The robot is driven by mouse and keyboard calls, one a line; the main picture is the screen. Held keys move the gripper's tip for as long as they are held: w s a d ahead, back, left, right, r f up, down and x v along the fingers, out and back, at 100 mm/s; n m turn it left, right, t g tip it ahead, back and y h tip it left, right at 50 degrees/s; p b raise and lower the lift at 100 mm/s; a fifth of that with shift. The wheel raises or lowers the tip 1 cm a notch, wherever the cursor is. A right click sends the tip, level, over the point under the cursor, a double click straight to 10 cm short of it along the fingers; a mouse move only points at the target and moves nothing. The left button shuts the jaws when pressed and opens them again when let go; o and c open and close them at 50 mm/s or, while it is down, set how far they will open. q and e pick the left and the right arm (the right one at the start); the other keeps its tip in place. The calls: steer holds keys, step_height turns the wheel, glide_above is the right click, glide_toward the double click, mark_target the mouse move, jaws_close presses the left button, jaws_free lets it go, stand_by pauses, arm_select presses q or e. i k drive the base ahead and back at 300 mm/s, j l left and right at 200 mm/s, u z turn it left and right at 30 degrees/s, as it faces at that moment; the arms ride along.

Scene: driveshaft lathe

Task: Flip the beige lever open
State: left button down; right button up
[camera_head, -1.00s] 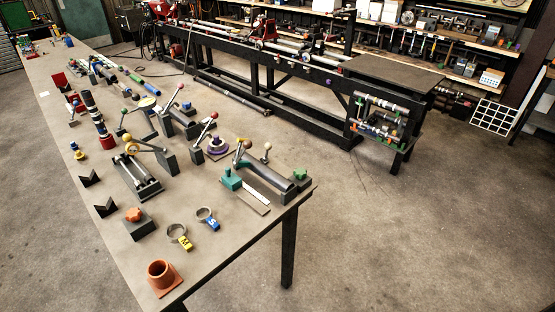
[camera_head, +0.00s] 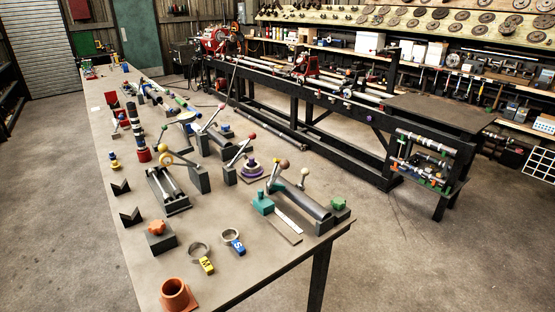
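A lever with a small beige ball knob (camera_head: 305,172) stands up at the grey cylinder fixture (camera_head: 305,204) near the right front edge of the workbench. Its short stem is nearly upright. A second lever with a brown ball knob (camera_head: 284,164) rises just to its left, by the teal block (camera_head: 263,203) of the same fixture. It leans up to the right. The lower ends of both stems are too small to make out clearly. Neither of my grippers is in view.
The workbench (camera_head: 235,290) carries red-knobbed levers (camera_head: 252,136), a purple ringed part (camera_head: 251,168), an orange cup (camera_head: 175,295) and two tagged rings (camera_head: 201,258). A long lathe (camera_head: 330,85) stands behind. Open floor (camera_head: 440,260) lies to the right.

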mark_target(304, 172)
steer(key=i+l+u, duration=0.1)
steer(key=u, duration=0.3)
steer(key=l+u, duration=0.15)
steer(key=u, duration=0.2)
steer(key=i+l+u, duration=0.15)
steer(key=u, duration=0.25)
steer(key=l+u, duration=0.2)
steer(key=u, duration=0.2)
